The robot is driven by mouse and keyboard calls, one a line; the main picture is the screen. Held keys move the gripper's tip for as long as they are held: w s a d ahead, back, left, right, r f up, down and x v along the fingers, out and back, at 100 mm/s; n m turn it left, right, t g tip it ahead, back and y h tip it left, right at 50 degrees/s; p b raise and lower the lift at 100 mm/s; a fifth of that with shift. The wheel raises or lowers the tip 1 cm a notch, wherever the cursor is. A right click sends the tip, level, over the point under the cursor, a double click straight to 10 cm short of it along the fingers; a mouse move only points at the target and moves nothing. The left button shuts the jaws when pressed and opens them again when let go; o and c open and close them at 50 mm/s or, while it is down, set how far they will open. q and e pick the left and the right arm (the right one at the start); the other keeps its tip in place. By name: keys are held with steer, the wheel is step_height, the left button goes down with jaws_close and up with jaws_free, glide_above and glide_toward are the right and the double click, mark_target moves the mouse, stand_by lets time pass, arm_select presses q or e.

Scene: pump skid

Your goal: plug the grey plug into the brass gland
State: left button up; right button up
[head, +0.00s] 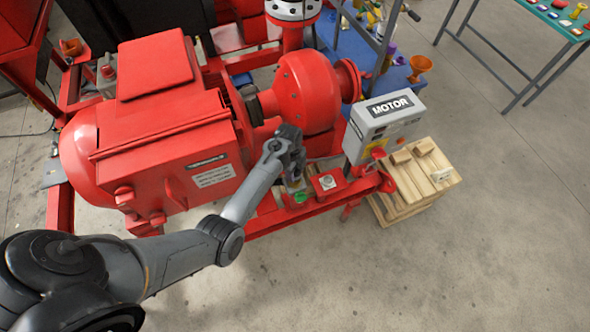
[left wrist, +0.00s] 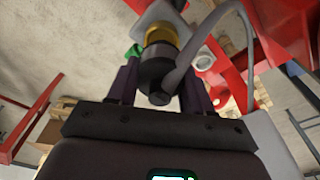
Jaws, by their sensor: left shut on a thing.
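My left gripper (head: 294,176) is at the front of the red pump skid, just above the small boxes on its front rail. It is shut on the grey plug (left wrist: 157,73), which sits between its two dark fingers in the left wrist view. The grey cable (left wrist: 188,62) bends away from the plug to the right. The brass gland (left wrist: 161,35) is straight beyond the plug, in line with it, and the two look to meet. I cannot tell how far the plug is inside. In the head view the gripper hides the plug and gland. My right gripper is not in view.
The grey MOTOR box (head: 385,122) stands to the right, by a wooden pallet (head: 425,178). The red motor (head: 160,130) is on the left. The front floor is clear.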

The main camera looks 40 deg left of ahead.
arm_select(q)
steer(key=shift+f, duration=0.15)
stand_by(0.5)
steer(key=shift+f+b, duration=0.5)
steer(key=shift+f, duration=0.25)
steer(key=shift+f+b, duration=0.45)
steer(key=shift+f, duration=0.4)
steer(key=o, duration=1.2)
steer(key=shift+o, duration=0.2)
steer(key=r, duration=0.3)
steer(key=a+r+p, duration=0.1)
steer(key=r, duration=0.6)
steer(key=shift+a+r, duration=0.15)
steer(key=shift+r, duration=0.25)
